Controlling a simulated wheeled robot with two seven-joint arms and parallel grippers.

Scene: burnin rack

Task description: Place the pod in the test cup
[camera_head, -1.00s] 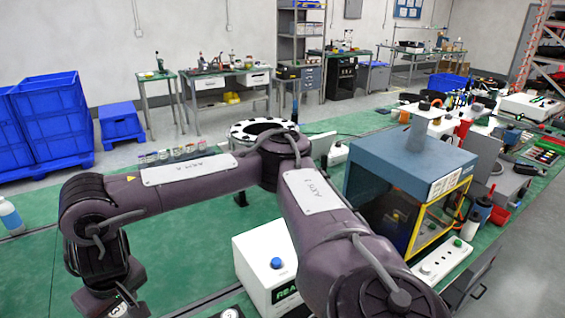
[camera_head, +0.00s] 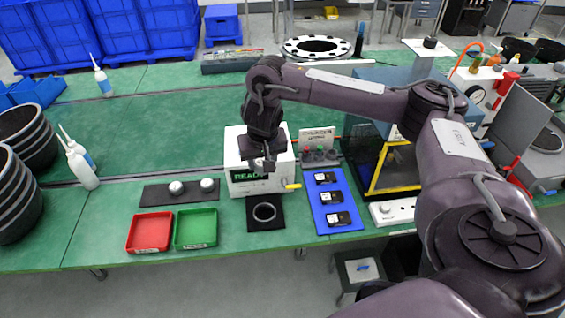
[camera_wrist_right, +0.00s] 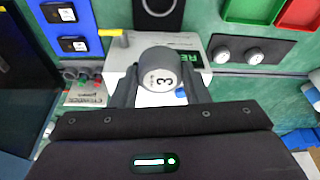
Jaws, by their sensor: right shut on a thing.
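The pod (camera_wrist_right: 158,72), a round white-topped piece marked 3, is between the two fingers of my right gripper (camera_wrist_right: 160,88) in the right wrist view. In the head view my right gripper (camera_head: 261,164) points down in front of the white READY box (camera_head: 238,176), shut on the pod, which is hard to make out there. The test cup (camera_head: 264,212), a dark ring with a pale rim on a black pad, lies nearer the front edge, below the gripper in the picture. The cup shows partly at the top of the right wrist view (camera_wrist_right: 158,12). My left gripper is out of view.
A dark strip (camera_head: 155,195) with two pale round pods, a red tray (camera_head: 149,233) and a green tray (camera_head: 196,229) lie left of the cup. A blue board (camera_head: 333,183) with black modules lies right. A yellow lever (camera_head: 293,187) sticks out beside the box.

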